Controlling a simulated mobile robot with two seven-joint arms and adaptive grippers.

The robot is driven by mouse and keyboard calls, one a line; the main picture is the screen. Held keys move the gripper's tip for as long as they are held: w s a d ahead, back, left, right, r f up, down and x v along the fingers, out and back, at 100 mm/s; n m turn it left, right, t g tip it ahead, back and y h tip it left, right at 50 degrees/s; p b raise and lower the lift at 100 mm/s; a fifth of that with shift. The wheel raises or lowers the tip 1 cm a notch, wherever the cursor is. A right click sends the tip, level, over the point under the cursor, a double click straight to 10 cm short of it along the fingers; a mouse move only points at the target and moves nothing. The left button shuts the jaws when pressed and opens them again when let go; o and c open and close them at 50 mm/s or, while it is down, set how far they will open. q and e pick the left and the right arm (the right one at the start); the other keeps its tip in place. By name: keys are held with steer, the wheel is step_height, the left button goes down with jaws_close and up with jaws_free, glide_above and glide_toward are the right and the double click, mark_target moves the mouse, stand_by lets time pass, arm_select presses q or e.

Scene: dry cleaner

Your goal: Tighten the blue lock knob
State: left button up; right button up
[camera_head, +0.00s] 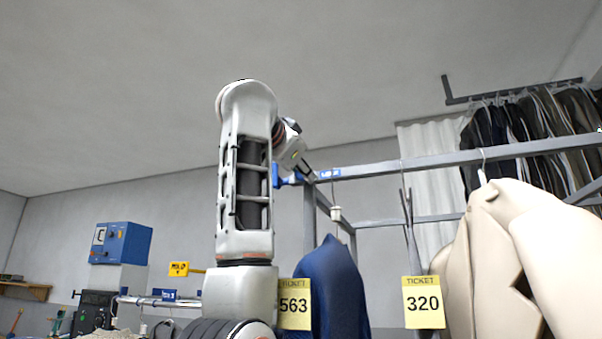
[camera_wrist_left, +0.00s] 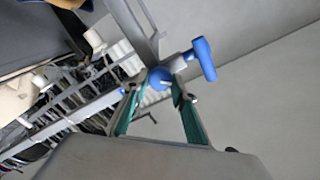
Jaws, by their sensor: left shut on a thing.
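The round blue lock knob (camera_wrist_left: 160,78) sits at the end of a grey rail joint in the left wrist view. My left gripper (camera_wrist_left: 156,90) has its two green-padded fingers on either side of it and is shut on it. A blue T-shaped handle (camera_wrist_left: 203,60) sticks out just beyond the knob, to its right. In the head view, a blue T-shaped handle (camera_head: 276,175) shows at the left end of the rail, beside my left gripper (camera_head: 306,171). My arm partly hides this spot, and the round knob is not clear there. My right gripper is not in view.
The grey rail frame (camera_head: 450,160) runs to the right. A blue garment (camera_head: 335,285) with ticket 563 and beige coats (camera_head: 510,260) with ticket 320 (camera_head: 424,302) hang below. A blue box (camera_head: 121,243) stands at left. The upper left is clear.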

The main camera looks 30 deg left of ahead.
arm_select(q)
steer(key=shift+d+f+m+b, duration=0.1)
steer(key=shift+m+b, duration=0.25)
steer(key=shift+m, duration=4.45)
steer(key=o, duration=1.1)
steer(key=shift+c, duration=0.2)
steer(key=v, duration=1.2)
